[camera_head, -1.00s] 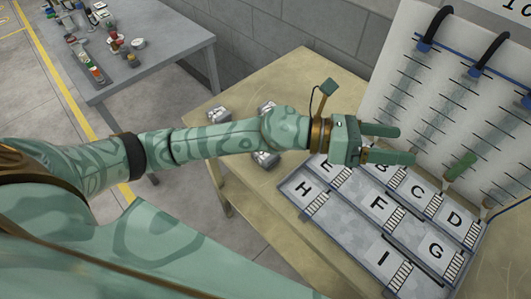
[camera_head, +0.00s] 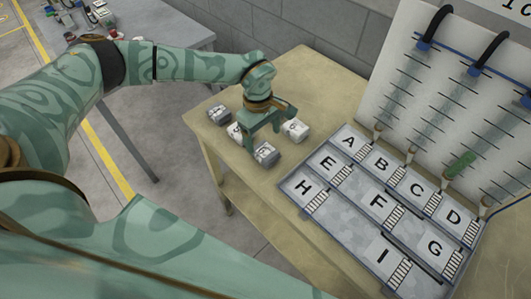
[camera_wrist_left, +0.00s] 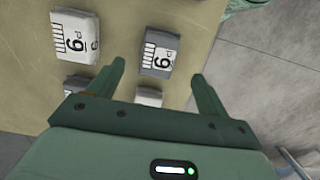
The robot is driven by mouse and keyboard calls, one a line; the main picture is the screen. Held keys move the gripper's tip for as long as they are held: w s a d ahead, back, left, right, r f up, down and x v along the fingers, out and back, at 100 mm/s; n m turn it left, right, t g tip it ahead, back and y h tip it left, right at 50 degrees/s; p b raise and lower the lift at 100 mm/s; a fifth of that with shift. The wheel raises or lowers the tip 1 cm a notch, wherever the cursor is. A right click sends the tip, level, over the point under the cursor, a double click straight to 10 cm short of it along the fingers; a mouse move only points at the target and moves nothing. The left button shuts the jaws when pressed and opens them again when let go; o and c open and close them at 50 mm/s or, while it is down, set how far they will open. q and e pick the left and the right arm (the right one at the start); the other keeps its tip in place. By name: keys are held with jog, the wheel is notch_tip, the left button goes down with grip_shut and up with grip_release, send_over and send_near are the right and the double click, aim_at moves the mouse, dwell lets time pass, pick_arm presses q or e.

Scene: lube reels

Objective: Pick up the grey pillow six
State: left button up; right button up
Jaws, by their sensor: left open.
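The grey pillow six (camera_head: 265,153) lies on the wooden table near its left front edge. In the left wrist view, the grey pillow six (camera_wrist_left: 160,50) shows a white label with a 6. My left gripper (camera_head: 270,130) is above the group of pillow blocks, pointing down. It is open and empty. In the left wrist view, the grey pillow six is just beyond the fingertips, roughly centred between them, not gripped. My right gripper is not in view.
Another white block (camera_head: 236,131) and a grey block (camera_head: 218,115) lie close by, partly near the gripper. A lettered tray (camera_head: 320,212) and an upright board with hoses (camera_head: 410,75) stand to the right. A grey table (camera_head: 190,35) is behind left.

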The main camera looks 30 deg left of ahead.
aim_at(265, 150)
pick_arm(q)
jog(key=f, duration=0.7)
jog(key=shift+d, duration=0.35)
jog(key=shift+r, duration=0.1)
jog(key=c, duration=1.1)
